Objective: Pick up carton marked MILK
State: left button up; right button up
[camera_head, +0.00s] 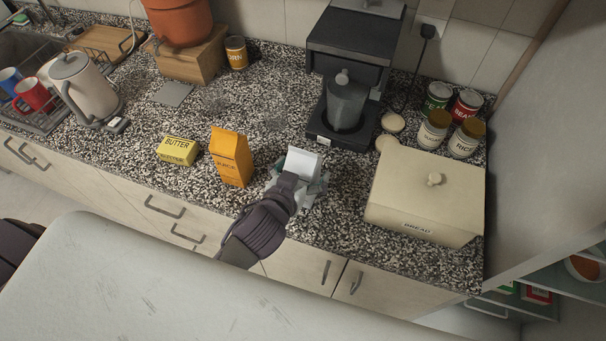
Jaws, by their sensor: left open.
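A white carton (303,163) stands near the counter's front edge, between an orange carton and a bread box. Its marking cannot be read, as my gripper hides its lower part. My left gripper (298,185) is open at the white carton, with its fingers to either side of it. Whether the fingers touch it cannot be told. The orange carton (231,158) stands upright just left of my left gripper. My right gripper is not in view.
A yellow butter box (178,150) lies left of the orange carton. A coffee machine (348,55) with a dark jug (346,103) stands behind. The cream bread box (425,195) is at right, with several cans and jars behind it. A kettle (85,88) stands at left.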

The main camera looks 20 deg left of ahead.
pick_arm(q)
jog(key=shift+c, duration=0.3)
jog(key=c, duration=1.6)
jog(key=shift+r, duration=0.1)
jog(key=shift+c, duration=0.6)
